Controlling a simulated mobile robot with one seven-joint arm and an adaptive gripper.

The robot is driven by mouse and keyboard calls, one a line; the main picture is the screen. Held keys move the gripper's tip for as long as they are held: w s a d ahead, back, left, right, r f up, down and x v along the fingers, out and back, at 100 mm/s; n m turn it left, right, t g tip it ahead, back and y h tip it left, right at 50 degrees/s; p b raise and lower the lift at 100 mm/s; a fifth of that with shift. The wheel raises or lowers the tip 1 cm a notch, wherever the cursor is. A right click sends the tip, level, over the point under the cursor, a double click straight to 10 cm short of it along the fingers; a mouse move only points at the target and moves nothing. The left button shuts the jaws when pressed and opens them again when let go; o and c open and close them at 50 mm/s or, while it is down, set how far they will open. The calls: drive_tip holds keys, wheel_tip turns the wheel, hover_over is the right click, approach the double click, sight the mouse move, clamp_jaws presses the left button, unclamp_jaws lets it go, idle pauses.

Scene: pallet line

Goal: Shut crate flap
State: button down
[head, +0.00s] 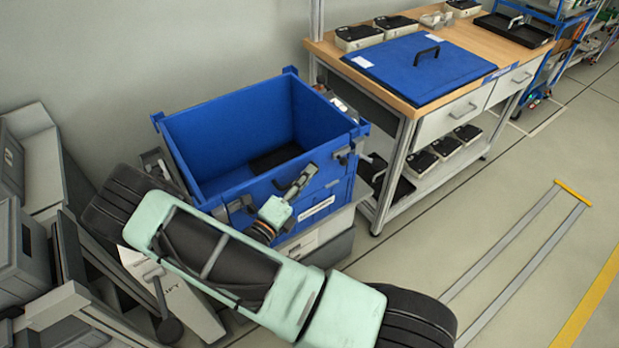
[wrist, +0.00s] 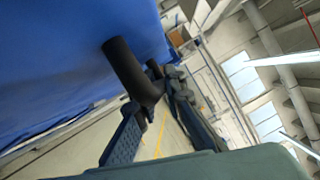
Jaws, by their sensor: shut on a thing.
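The blue crate (head: 225,125) stands open at the top, left of the workbench in the head view. Its front flap (head: 335,181) looks about upright; I cannot tell whether it is flush with the side walls. Dark latch-like parts (head: 342,154) show near its upper edge. My gripper (head: 303,176) is at the flap's outer face, near the middle. In the wrist view, a black handle (wrist: 122,62) stands out from the blue flap (wrist: 60,55), and my gripper (wrist: 155,115) is shut on it. My arm hides the crate's lower left front.
A blue lid (head: 405,80) with a black handle lies on the wooden workbench (head: 505,52), right of the crate. A dark flat item (head: 275,158) lies inside the crate. Grey bins (head: 22,255) crowd the left.

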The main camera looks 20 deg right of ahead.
drive_tip(key=shift+w+r, duration=0.15)
drive_tip(key=c, duration=2)
unclamp_jaws()
drive_tip(key=v, duration=1.2)
